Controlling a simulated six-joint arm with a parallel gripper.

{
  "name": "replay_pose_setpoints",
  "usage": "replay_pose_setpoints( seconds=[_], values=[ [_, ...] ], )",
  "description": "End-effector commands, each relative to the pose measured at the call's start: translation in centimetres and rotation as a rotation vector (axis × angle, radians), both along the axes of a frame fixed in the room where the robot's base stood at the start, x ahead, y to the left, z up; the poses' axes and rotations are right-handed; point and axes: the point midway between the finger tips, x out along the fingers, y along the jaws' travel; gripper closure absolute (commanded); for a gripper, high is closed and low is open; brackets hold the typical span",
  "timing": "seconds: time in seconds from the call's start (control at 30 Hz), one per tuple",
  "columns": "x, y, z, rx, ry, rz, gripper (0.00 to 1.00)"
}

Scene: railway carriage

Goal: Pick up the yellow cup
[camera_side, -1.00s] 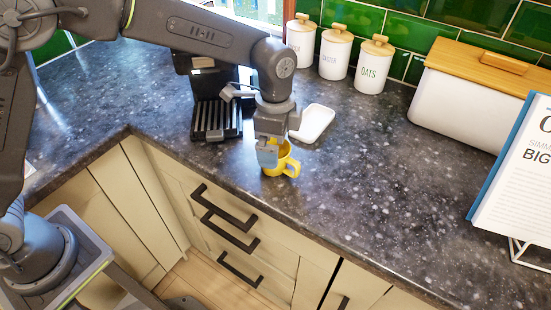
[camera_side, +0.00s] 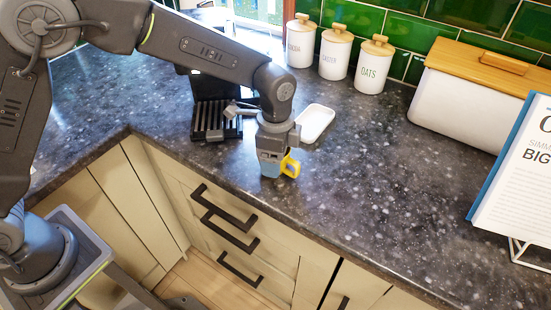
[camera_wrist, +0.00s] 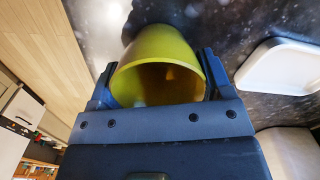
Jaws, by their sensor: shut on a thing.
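I cannot tell whether the cup's base touches the counter.
A white dish (camera_side: 316,122) lies just behind and right of the cup. A black coffee machine (camera_side: 212,115) stands behind to the left. Several canisters (camera_side: 372,66) and a bread bin (camera_side: 470,100) line the back wall.

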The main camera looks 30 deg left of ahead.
Motion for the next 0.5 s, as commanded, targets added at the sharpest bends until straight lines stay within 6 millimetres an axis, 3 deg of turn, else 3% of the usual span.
replay_pose_setpoints(
  seconds=[0.17,0.37,0.5],
  values=[
    [0.0,0.0,0.0,-0.001,0.0,0.0,0.56],
    [0.0,0.0,0.1,-0.001,-0.001,0.0,0.56],
    [0.1,0.0,1.2,-0.002,-0.005,0.0,0.56]
  ],
)
